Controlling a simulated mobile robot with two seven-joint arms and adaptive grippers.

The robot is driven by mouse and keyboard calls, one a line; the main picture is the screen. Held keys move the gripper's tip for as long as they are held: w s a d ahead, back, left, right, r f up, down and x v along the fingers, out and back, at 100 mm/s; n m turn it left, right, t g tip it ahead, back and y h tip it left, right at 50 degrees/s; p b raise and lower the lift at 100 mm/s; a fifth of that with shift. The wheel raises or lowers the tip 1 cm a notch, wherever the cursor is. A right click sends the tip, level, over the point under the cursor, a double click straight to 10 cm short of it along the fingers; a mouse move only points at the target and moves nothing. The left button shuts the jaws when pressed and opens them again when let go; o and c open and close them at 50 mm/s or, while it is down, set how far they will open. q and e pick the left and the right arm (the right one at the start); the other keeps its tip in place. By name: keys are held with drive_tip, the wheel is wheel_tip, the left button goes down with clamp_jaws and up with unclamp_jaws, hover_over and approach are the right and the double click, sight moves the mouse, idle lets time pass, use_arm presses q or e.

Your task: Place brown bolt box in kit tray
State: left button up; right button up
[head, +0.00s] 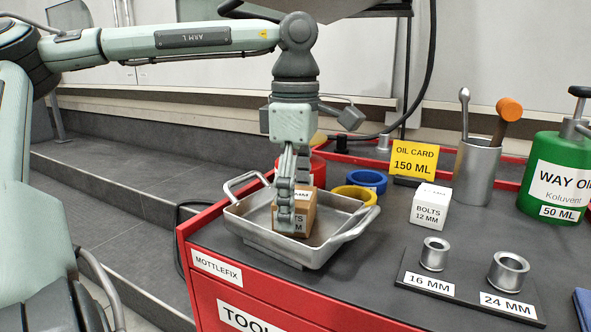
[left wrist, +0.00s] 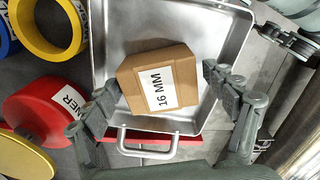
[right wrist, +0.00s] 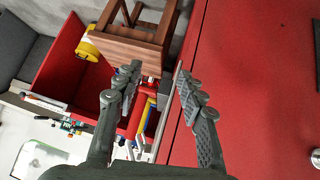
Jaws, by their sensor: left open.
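The brown bolt box (head: 305,212) is in the metal kit tray (head: 340,243) on the tool cart. In the left wrist view the box (left wrist: 140,72), labelled 16 MM, lies inside the tray (left wrist: 215,22). My left gripper (head: 287,225) is over the tray and partly hides the box in the head view. In the left wrist view the left gripper (left wrist: 165,95) is open, its fingers on either side of the box with gaps. My right gripper (right wrist: 158,85) is open and empty beside a red surface, away from the tray.
A white bolt box (head: 431,205) labelled 12 MM, a blue ring (head: 367,181), a yellow ring (head: 354,194) and a yellow oil card (head: 414,160) stand right of the tray. Two metal sockets (head: 434,254) sit on a dark plate at the front. A green oil can (head: 556,175) stands far right.

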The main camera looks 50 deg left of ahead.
use_arm(q)
wheel_tip(320, 180, up, 12)
drive_tip(key=p, duration=0.1)
drive_tip(key=shift+p, duration=0.3)
use_arm(e)
drive_tip(key=s+d+f+g+h, duration=0.1)
drive_tip(key=s+d+g, duration=0.1)
drive_tip(key=s+d, duration=0.1)
drive_tip(key=s+d+f+m+g+h, duration=0.1)
drive_tip(key=s+d+f+g, duration=0.1)
drive_tip(key=s+d, duration=0.1)
drive_tip(key=shift+s+d+f+g, duration=0.15)
drive_tip(key=shift+s+f+g, duration=0.15)
drive_tip(key=shift+s, duration=0.45)
drive_tip(key=shift+s, duration=0.1)
